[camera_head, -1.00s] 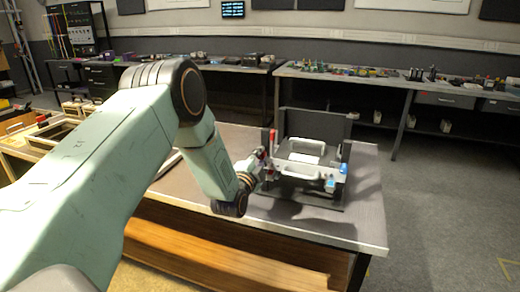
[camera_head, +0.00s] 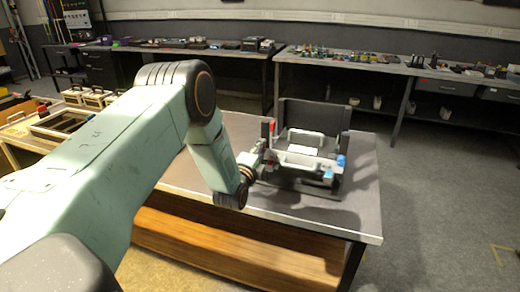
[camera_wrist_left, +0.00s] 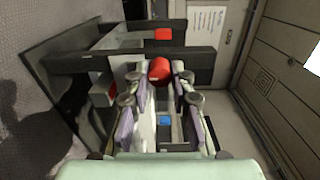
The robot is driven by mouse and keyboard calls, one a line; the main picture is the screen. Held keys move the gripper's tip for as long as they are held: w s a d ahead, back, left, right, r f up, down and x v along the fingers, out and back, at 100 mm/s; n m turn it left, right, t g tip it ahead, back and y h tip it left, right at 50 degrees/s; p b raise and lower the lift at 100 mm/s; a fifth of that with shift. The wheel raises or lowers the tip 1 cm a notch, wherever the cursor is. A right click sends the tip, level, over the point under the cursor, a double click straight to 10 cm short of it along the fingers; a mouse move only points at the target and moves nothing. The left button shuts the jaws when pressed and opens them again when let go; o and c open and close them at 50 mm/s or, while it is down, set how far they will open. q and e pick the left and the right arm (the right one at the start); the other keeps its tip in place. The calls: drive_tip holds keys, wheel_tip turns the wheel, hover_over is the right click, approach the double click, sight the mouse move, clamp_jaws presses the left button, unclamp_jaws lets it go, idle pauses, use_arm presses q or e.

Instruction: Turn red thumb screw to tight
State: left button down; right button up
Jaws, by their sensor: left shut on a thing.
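The red thumb screw (camera_wrist_left: 159,70) is a round red knob between the fingertips of my left gripper (camera_wrist_left: 158,75) in the left wrist view. The fingers are shut on it from both sides. In the head view my left gripper (camera_head: 257,157) is at the left side of the dark fixture (camera_head: 311,117) on the table. The screw is hard to make out there, because the gripper covers that spot. How far the screw is turned cannot be told. My right gripper is not in view.
The fixture carries a white handled part (camera_head: 303,148), a red piece (camera_head: 271,127) and a blue knob (camera_head: 341,160). It stands on a grey table (camera_head: 355,215) with bare room at its front and right. Cluttered benches (camera_head: 345,61) line the back wall.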

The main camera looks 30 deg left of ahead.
use_arm(q)
drive_tip(key=c, duration=1.1)
unclamp_jaws()
drive_tip(key=shift+c, duration=0.2)
drive_tip(key=v, duration=1.2)
